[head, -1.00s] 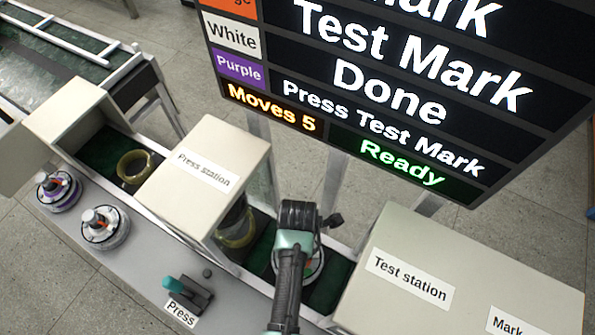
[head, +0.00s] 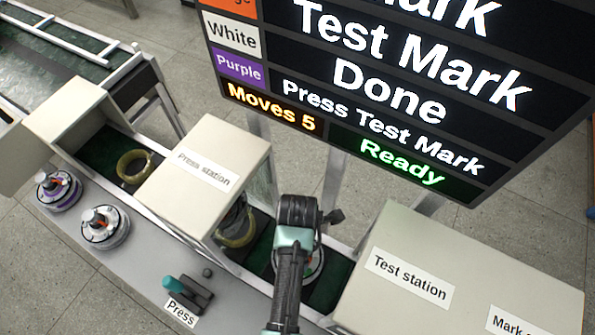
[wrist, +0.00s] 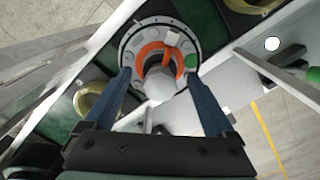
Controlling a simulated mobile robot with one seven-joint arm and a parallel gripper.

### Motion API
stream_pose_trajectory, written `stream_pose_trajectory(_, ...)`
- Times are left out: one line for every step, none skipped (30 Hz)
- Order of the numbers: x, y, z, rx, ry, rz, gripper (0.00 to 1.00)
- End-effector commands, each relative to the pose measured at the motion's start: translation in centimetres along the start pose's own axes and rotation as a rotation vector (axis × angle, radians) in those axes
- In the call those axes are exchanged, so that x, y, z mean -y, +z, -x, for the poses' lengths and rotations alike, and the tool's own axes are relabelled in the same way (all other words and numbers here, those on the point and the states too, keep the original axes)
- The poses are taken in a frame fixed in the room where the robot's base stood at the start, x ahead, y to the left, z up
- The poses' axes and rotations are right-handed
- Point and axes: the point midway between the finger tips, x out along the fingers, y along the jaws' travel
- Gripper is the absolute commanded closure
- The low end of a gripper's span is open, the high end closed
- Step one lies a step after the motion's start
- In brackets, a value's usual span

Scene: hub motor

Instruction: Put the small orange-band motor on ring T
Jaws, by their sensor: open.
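A round grey motor with an orange band (wrist: 140,57) and a pale central shaft sits on the green belt, directly below my gripper (wrist: 162,85) in the wrist view. Its rim also shows in the head view (head: 318,268), mostly hidden by my arm. My gripper is open, with one blue finger on each side of the motor's shaft; I cannot tell whether they touch it. One yellowish ring (head: 135,166) lies on the belt left of the press station, and another (head: 238,232) sits at its right opening. No letter T is readable on either.
The press station (head: 205,170) and test station (head: 430,270) stand on either side of my gripper. A purple-band motor (head: 58,192) and another motor (head: 104,228) stand on the grey ledge. A Press lever (head: 188,292) is in front. A status board (head: 400,90) hangs behind.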

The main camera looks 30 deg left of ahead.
Motion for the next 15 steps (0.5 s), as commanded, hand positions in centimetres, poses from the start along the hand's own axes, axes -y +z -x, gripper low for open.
stream_pose_trajectory(-0.1,0.0,1.0,0.001,0.004,0.001,0.11)
stream_pose_trajectory(-0.1,0.0,1.6,0.002,0.005,0.001,0.11)
stream_pose_trajectory(-0.1,0.0,2.4,0.003,0.006,0.001,0.11)
stream_pose_trajectory(-0.1,0.1,3.1,0.003,0.005,0.001,0.11)
stream_pose_trajectory(-0.1,0.1,3.7,0.003,0.005,0.001,0.11)
stream_pose_trajectory(-0.1,0.0,4.6,0.003,0.005,0.001,0.11)
stream_pose_trajectory(-0.1,0.1,5.2,0.004,0.006,0.001,0.11)
stream_pose_trajectory(-0.2,0.1,5.9,0.004,0.006,0.002,0.11)
stream_pose_trajectory(-0.1,0.1,6.7,0.004,0.006,0.002,0.11)
stream_pose_trajectory(-0.1,0.0,7.2,0.003,0.005,0.002,0.11)
stream_pose_trajectory(-0.1,0.0,7.7,0.003,0.005,0.002,0.11)
stream_pose_trajectory(-0.1,0.1,8.3,0.002,0.005,0.001,0.11)
stream_pose_trajectory(-0.1,0.1,8.7,0.002,0.003,0.001,0.11)
stream_pose_trajectory(-0.1,0.1,9.1,0.002,0.003,0.0,0.11)
stream_pose_trajectory(-0.1,0.1,9.5,0.002,0.003,0.0,0.11)
